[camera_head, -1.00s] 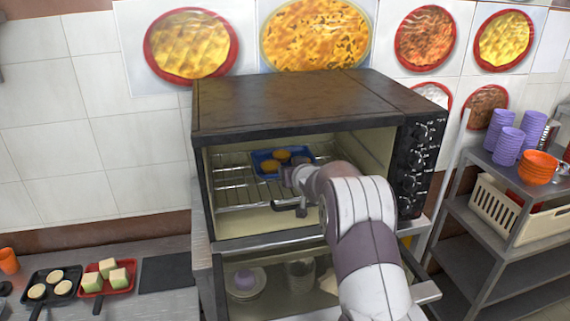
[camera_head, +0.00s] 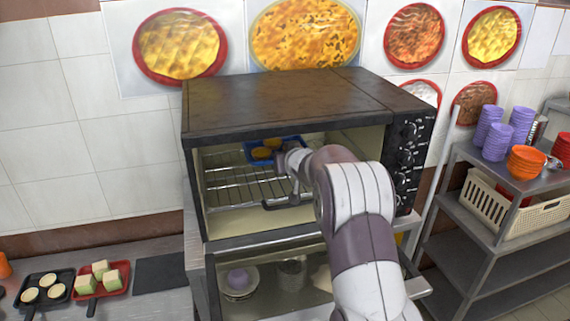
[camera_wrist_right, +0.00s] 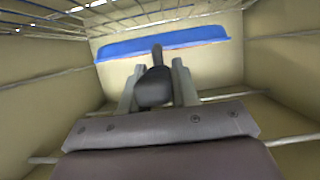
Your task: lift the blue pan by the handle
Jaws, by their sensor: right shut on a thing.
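The blue pan (camera_head: 258,152) is inside the open oven, near the back, with round yellow-brown pieces in it. In the right wrist view its blue side (camera_wrist_right: 165,42) shows almost edge-on. My right gripper (camera_head: 291,160) reaches into the oven from the right and partly hides the pan's right side. In the right wrist view, the fingers of this gripper (camera_wrist_right: 156,86) stand on both sides of the pan's dark handle (camera_wrist_right: 155,87) and are shut on it. The gap between pan and rack is hard to judge. My left gripper is not in view.
The wire rack (camera_head: 235,188) spans the oven (camera_head: 270,100), whose walls and roof are close around my arm. A lower compartment holds dishes. Small pans with food (camera_head: 102,282) stand on the left counter. A shelf with purple cups (camera_head: 498,140) and orange bowls (camera_head: 527,160) is at right.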

